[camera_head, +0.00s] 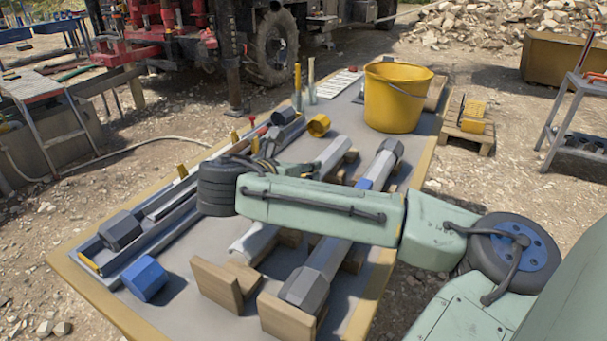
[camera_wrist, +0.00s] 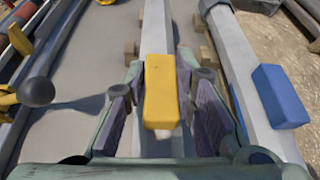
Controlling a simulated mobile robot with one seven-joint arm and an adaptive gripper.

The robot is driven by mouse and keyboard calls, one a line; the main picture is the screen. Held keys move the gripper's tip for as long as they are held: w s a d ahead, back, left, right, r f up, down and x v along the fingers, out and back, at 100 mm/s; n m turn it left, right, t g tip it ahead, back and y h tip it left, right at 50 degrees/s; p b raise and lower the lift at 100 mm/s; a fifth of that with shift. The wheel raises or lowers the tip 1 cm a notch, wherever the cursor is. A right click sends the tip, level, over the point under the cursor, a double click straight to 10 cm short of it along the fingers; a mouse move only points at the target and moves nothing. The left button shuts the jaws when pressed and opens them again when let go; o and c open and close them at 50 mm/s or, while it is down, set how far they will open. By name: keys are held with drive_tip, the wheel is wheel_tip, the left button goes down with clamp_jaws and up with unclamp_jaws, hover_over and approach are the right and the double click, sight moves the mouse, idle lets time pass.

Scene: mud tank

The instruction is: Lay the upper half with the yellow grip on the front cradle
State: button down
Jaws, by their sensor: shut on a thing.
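The upper half is a long pale grey bar (camera_head: 253,243) in the middle of the table, partly hidden by my arm. In the wrist view its grey body (camera_wrist: 155,35) runs away from me beneath the yellow grip (camera_wrist: 160,88). My gripper (camera_wrist: 162,112) is shut on the yellow grip, with one dark pad on each side. In the head view my forearm and wrist hide the grip and fingers. Wooden blocks (camera_head: 216,284) stand at the bar's near end, seemingly the front cradle. I cannot tell whether the bar touches its supports.
A second grey bar (camera_head: 325,258) with dark hexagonal ends and a blue grip (camera_wrist: 281,96) lies close on the right. A long tray (camera_head: 148,238), blue hexagonal piece (camera_head: 146,279) and yellow ring (camera_head: 318,125) are left. A yellow bucket (camera_head: 391,102) stands at the back.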

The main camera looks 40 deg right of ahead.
drive_tip(key=shift+f, duration=0.65)
drive_tip(key=shift+f, duration=0.45)
drive_tip(key=c, duration=1.3)
unclamp_jaws()
drive_tip(key=shift+b, duration=0.3)
drive_tip(key=shift+c, duration=0.2)
drive_tip(key=shift+a+r+p, duration=0.1)
drive_tip(key=shift+r+p, duration=0.3)
drive_tip(key=shift+r, duration=0.15)
drive_tip(key=b+v, duration=0.2)
drive_tip(key=v, duration=0.9)
drive_tip(key=shift+s+a+r, duration=0.1)
drive_tip(key=shift+s+a, duration=0.05)
drive_tip(key=shift+a, duration=0.2)
